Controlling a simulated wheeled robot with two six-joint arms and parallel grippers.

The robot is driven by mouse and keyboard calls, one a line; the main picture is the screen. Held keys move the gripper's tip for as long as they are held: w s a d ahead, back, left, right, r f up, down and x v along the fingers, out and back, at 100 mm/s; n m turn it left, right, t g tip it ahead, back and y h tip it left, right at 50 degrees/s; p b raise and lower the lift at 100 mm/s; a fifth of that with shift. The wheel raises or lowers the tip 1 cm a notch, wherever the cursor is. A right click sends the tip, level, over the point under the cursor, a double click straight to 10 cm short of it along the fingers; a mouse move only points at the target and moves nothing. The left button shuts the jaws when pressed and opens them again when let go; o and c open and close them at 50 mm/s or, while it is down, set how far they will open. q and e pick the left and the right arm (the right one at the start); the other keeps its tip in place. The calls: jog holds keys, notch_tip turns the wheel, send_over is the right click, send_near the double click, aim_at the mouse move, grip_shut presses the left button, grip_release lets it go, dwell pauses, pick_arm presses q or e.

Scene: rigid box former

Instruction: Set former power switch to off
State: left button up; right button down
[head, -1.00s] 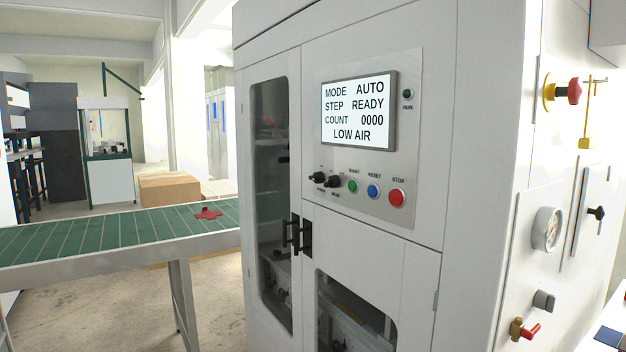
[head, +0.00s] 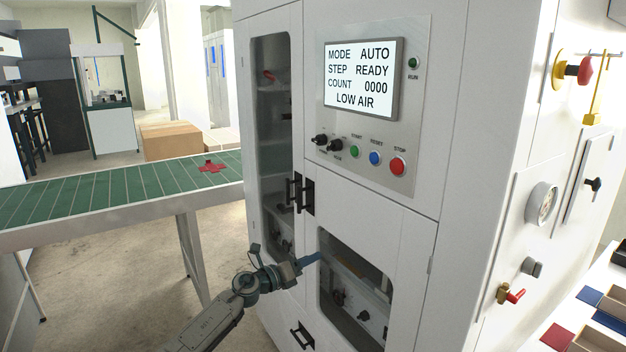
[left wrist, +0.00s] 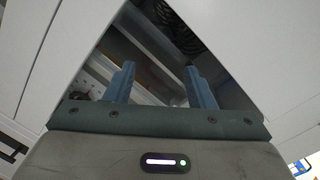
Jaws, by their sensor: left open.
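The white box former cabinet (head: 390,232) fills the middle and right of the head view. A black handle (head: 593,184) sits on a door on the cabinet's right side. I cannot tell which of these is the power switch. The screen (head: 359,77) is lit and reads AUTO, READY, LOW AIR. My left gripper (head: 308,260) is below the panel, in front of the lower window. In the left wrist view its blue fingers (left wrist: 160,88) are apart and empty, facing that window.
Green, blue and red buttons (head: 397,166) sit right of the knobs. Black door handles (head: 301,193) stick out below them. A red and yellow knob (head: 584,69), a gauge (head: 541,204) and a red valve lever (head: 514,295) are on the side. A green conveyor (head: 110,195) stands left.

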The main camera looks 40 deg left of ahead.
pick_arm(q)
notch_tip(320, 180, up, 20)
jog(key=m+g+h+p, duration=0.2)
jog(key=m, duration=0.9)
jog(key=m+y+p, duration=0.2)
jog(key=m+y, duration=0.3)
jog(key=m, duration=0.2)
send_near(315, 140)
jog(key=p+x, duration=0.5)
jog(key=x, duration=0.2)
jog(key=shift+w+r, duration=0.1)
jog(key=shift+w, duration=0.35)
jog(key=shift+w+d+f, duration=0.1)
jog(key=shift+w+f, duration=0.2)
jog(key=shift+w, duration=0.35)
pick_arm(e)
jog(key=s+r, duration=0.3)
jog(key=r, duration=0.5)
jog(key=shift+r, duration=0.4)
pick_arm(q)
jog(key=shift+c, duration=0.2)
jog(key=c, duration=0.9)
